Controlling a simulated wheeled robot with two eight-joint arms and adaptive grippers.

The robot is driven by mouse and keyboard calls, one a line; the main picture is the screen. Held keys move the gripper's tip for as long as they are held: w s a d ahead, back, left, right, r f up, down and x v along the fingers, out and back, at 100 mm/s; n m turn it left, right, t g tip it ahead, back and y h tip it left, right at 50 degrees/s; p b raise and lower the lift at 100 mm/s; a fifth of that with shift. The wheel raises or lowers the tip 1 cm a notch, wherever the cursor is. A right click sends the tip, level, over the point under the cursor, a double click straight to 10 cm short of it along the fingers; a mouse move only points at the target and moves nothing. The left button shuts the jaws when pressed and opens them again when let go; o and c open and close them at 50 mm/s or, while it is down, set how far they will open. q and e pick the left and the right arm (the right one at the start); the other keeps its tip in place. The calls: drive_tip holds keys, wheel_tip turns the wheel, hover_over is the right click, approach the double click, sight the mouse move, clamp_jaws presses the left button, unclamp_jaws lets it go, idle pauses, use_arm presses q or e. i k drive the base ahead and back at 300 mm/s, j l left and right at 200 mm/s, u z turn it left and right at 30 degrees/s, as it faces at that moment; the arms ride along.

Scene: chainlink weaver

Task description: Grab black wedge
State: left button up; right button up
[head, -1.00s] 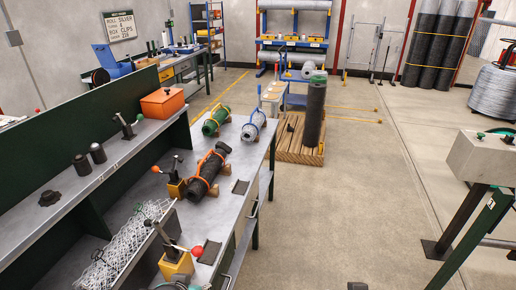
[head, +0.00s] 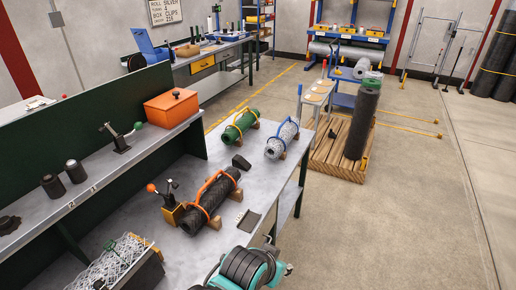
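A small black wedge (head: 241,162) lies on the grey workbench top, between the green mesh roll and the black mesh roll with the orange strap. It stands apart from both. A small dark piece also sits on the wooden pallet by the upright roll; its shape is too small to tell. A teal and black part at the bottom edge looks like part of my arm, over the bench's front edge. No fingertips of either gripper can be made out.
The green roll (head: 240,124), a white mesh roll (head: 282,140) and the black roll (head: 213,196) lie on the workbench (head: 221,232). A lever clamp (head: 172,207) stands left. The floor at right is clear.

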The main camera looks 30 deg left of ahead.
sight(238, 160)
drive_tip(key=i, duration=2.45)
drive_tip(key=i+u, duration=0.3)
drive_tip(key=u, duration=0.2)
drive_tip(key=i+l+u, duration=0.2)
drive_tip(key=u, duration=0.25)
drive_tip(key=i+l+u, duration=0.3)
drive_tip(key=u, duration=0.2)
drive_tip(key=i+j+u, duration=0.15)
drive_tip(key=u, duration=0.25)
drive_tip(key=i+u, duration=0.2)
drive_tip(key=u, duration=0.25)
drive_tip(key=i+u, duration=0.2)
drive_tip(key=u, duration=0.2)
drive_tip(key=j, duration=0.1)
